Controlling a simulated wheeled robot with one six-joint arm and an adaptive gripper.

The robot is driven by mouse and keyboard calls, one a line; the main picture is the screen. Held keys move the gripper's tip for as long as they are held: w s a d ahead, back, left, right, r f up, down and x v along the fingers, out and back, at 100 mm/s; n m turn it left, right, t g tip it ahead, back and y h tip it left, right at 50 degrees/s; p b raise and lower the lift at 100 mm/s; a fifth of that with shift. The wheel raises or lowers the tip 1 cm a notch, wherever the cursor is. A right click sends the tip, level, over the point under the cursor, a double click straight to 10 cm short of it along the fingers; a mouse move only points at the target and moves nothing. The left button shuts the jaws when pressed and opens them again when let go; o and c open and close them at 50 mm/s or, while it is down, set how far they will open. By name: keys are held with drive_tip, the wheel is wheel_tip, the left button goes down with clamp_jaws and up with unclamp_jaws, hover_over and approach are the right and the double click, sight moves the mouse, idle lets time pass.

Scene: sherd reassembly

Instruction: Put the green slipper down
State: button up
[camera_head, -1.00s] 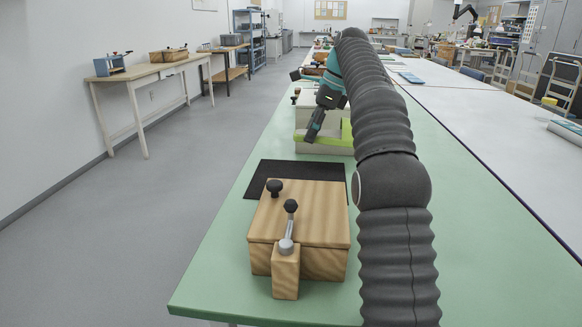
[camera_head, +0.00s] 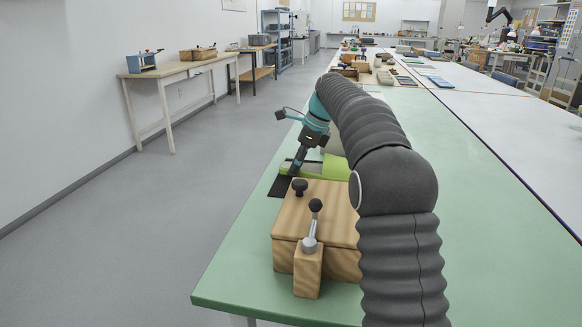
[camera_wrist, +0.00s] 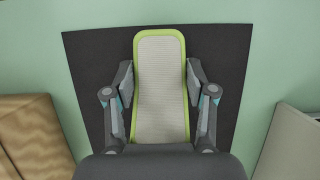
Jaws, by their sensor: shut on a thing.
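The green slipper (camera_head: 336,168) is lime green; in the wrist view its pale grey inner sole with a green rim (camera_wrist: 160,85) lies lengthwise between the fingers. My gripper (camera_head: 296,168) is shut on the slipper, with one finger on each long side, as the wrist view shows (camera_wrist: 160,100). The slipper is over the black mat (camera_wrist: 225,55), within its width. I cannot tell whether it touches the mat. In the head view the mat (camera_head: 278,187) is mostly hidden by the wooden box and the slipper. The slipper's near end is hidden by my gripper in the wrist view.
A wooden box (camera_head: 315,212) with black knobs stands on the green table (camera_head: 480,200), on the near side of the mat. A pale block (camera_wrist: 292,145) stands on the other side. The table's left edge runs close to the mat. The table's right part is clear.

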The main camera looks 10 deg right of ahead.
drive_tip(key=shift+f, duration=0.4)
drive_tip(key=o, duration=1.2)
